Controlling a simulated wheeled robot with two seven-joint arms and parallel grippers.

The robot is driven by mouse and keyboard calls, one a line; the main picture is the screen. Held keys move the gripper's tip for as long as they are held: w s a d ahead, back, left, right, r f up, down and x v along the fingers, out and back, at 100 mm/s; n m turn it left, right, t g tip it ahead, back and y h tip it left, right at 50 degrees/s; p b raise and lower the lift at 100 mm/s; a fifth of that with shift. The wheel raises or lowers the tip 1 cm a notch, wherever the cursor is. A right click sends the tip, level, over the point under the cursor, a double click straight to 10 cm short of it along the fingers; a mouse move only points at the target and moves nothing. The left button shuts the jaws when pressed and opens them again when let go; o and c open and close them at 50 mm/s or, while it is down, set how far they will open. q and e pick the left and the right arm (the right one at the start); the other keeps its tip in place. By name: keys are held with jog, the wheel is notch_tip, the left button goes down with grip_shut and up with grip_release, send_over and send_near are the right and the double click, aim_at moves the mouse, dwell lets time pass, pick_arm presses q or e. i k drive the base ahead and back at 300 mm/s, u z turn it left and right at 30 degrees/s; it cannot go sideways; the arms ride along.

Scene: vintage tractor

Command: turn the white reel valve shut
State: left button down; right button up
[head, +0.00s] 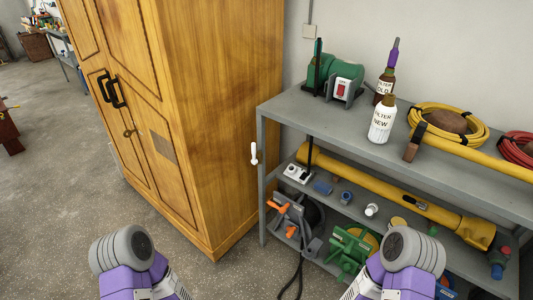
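A small white handle (254,153) shows at the left front post of the grey metal shelf. It stands roughly upright, with a rounded knob at its top. It is the only white valve-like part that I see, but I cannot tell for sure that it is the reel valve, or how far it is turned. No reel clearly joined to it shows. Grey and purple links of my two arms show at the bottom left and bottom right. Neither gripper's fingers are in view, and nothing of mine touches the white handle.
A wooden cabinet (225,110) stands left of the shelf (330,125). The shelf top holds a green bench grinder (322,72), bottles and a yellow coiled hose (480,128). Lower down are an orange-handled reel-like item (290,222) and a green one (350,250). Open floor lies at left.

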aim_at(254, 161)
jog(key=z, duration=0.95)
jog(key=i, duration=0.95)
jog(key=u, duration=1.55)
